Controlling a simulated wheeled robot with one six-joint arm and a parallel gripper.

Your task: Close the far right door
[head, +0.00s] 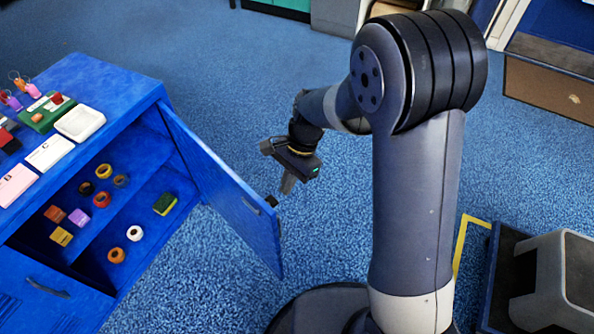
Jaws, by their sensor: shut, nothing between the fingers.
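A blue cabinet (150,95) stands at the left. Its far right door (222,190) is swung wide open, hinged at the cabinet's far front corner, with a small handle (250,205) near its free edge. My gripper (272,200) is shut and empty. It shows just beside the outer face of the door, near the free edge and the handle. I cannot tell whether the fingertips touch the door.
Rings, blocks and a sponge-like green piece (164,203) lie on the open cabinet's shelves. A nearer door (50,290) is at the lower left. Trays (80,122) and small items cover the top. A grey stool-like object (560,280) stands at right. Blue carpet is clear behind the door.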

